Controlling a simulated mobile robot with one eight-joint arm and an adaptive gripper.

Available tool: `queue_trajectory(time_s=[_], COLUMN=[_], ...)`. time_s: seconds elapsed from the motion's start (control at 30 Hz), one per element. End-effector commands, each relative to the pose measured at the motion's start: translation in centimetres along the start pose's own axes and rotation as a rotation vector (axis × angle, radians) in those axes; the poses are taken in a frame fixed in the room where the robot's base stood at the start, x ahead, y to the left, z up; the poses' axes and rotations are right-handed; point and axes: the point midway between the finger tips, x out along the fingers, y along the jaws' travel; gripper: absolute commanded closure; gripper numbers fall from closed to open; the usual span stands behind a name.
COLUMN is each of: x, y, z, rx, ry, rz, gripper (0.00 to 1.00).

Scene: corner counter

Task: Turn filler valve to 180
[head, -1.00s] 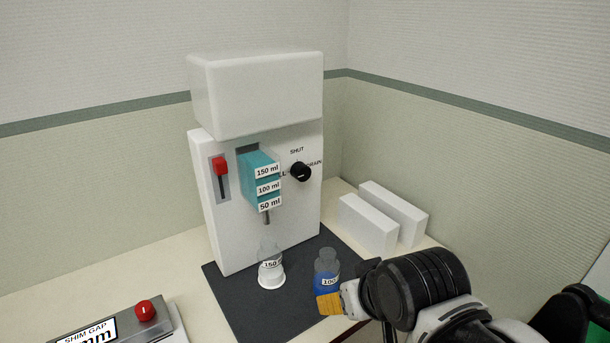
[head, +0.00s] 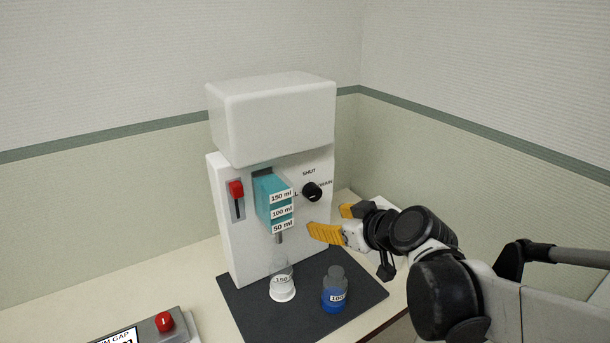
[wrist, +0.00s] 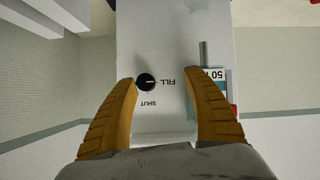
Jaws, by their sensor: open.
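The filler (head: 270,120) is a white machine on the counter with a teal block labelled 150, 100 and 50 ml. Its valve is a round black knob (head: 312,191) on the front face, with SHUT above it and DRAIN to its right. The wrist view shows the knob (wrist: 146,82) between SHUT and FILL labels; a faint light mark on it seems to face FILL. My gripper (head: 325,218) is open and empty, below and in front of the knob. In the wrist view, the knob appears just inside the left finger of my gripper (wrist: 163,79), apart from it.
A clear flask marked 150 (head: 282,283) stands under the spout. A bottle of blue liquid marked 100 (head: 335,295) stands beside it on the dark mat (head: 250,320). A red slider (head: 236,189) is on the filler's left. A shim-gap box with a red knob (head: 165,321) sits front left.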

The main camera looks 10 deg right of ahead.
Motion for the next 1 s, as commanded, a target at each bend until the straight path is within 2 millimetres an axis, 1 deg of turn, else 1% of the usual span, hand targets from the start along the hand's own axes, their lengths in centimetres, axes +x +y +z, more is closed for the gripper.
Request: queue_trajectory(time_s=[0.03, 0.1, 0.2, 0.27, 0.37, 0.6, 0.73, 0.87, 1.0], x=[0.2, 0.7, 1.1, 1.6, 3.0, 7.8, 9.9, 11.3, 11.8], y=[1.4, 2.7, 3.7, 3.9, 3.9, 4.0, 4.1, 4.2, 4.2], z=[-1.3, -2.2, -2.8, -2.9, -2.8, -3.3, -3.6, -3.9, -4.0], rx=[-0.022, -0.054, -0.080, -0.087, -0.089, -0.088, -0.088, -0.089, -0.087], ry=[0.037, 0.079, 0.110, 0.117, 0.118, 0.117, 0.117, 0.116, 0.116], rz=[0.016, 0.034, 0.050, 0.052, 0.053, 0.051, 0.051, 0.052, 0.052], gripper=[0.41, 0.41, 0.41, 0.41, 0.41, 0.41, 0.41, 0.41, 0.41])
